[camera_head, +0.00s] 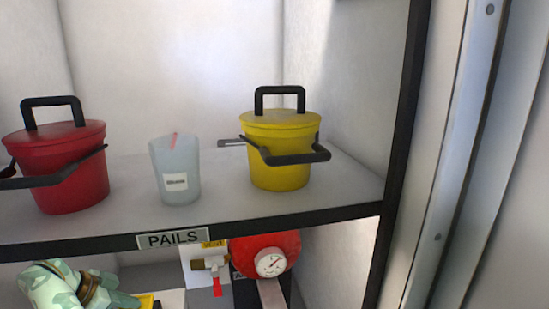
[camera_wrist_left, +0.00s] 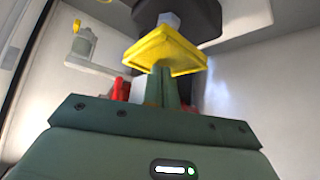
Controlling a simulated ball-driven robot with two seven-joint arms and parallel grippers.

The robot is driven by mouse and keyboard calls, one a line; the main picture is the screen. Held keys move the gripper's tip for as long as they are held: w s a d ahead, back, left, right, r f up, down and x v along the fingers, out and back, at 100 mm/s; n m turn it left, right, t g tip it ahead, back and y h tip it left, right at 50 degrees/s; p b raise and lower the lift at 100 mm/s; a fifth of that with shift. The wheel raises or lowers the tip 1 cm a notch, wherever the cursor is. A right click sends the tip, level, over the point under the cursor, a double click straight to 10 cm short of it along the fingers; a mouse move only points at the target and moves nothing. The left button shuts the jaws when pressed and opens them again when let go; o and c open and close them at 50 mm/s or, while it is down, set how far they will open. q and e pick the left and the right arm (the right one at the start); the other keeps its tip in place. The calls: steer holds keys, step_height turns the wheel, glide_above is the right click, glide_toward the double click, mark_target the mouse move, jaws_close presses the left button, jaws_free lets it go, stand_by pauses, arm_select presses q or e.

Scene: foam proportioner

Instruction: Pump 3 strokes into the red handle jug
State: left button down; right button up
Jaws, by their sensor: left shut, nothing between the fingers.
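My left gripper (camera_head: 124,299) is low at the left in the head view, below the shelf front. In the left wrist view its green fingers (camera_wrist_left: 164,84) are together and empty. A yellow square plate (camera_wrist_left: 165,50) with a black block above it is right at the fingertips; I cannot tell whether they touch. A yellow piece (camera_head: 146,301) also shows beside the gripper in the head view. A translucent jug (camera_head: 177,172) with a white label and a thin red streak stands on the shelf; I cannot tell if its handle is red. My right gripper is out of view.
The shelf (camera_head: 225,207) marked PAILS holds a red pail (camera_head: 62,165) and a yellow pail (camera_head: 280,150). Below it are a valve with a red lever (camera_head: 217,287) and a red tank (camera_head: 287,243) with a gauge. A dark post (camera_head: 399,150) bounds the right.

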arm_select(q)
steer(key=shift+f+b, duration=0.85)
steer(key=shift+f, duration=0.45)
steer(key=shift+r, duration=0.15)
steer(key=shift+r+p, duration=2.25)
steer(key=shift+r, duration=0.7)
steer(key=shift+f, duration=0.2)
